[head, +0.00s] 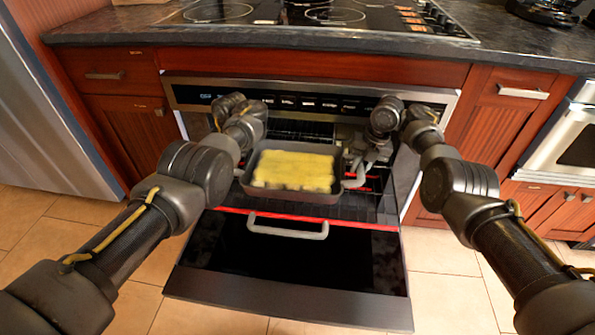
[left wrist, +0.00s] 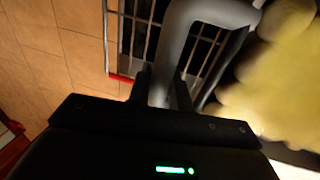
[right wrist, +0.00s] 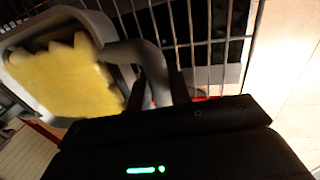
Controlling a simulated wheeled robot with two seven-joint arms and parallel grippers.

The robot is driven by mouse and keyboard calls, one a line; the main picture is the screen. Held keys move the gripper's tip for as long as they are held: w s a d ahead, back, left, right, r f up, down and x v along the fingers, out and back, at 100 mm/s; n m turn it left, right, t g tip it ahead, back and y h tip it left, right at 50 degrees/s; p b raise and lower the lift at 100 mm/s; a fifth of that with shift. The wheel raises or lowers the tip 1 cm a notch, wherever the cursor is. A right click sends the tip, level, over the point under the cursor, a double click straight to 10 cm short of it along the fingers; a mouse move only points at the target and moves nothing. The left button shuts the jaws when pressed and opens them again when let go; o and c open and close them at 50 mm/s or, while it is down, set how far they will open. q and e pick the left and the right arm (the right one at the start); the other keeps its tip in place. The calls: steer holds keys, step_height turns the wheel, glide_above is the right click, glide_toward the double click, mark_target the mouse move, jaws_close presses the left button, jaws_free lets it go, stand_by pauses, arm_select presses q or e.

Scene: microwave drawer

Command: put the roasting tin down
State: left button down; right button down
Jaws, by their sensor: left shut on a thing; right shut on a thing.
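The grey roasting tin (head: 290,194) shows in the middle of the head view, full of yellow food (head: 292,170). It is level, over the pulled-out oven rack; I cannot tell whether it touches the rack. My left gripper (left wrist: 163,88) is shut on the tin's left loop handle (left wrist: 190,20). My right gripper (right wrist: 157,92) is shut on the tin's right loop handle (right wrist: 125,52). The gripper fingers are mostly hidden in the head view. The tin's rim and food also show in the right wrist view.
The oven door (head: 290,275) is folded down in front, with a red strip (head: 370,226) and a grey bar handle (head: 288,231) above it. The oven control panel (head: 310,103) is behind the tin. Wooden cabinets (head: 125,130) flank the oven, below a dark counter (head: 110,28).

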arm_select(q)
steer(key=shift+f, duration=0.1)
arm_select(e)
steer(key=shift+f, duration=0.1)
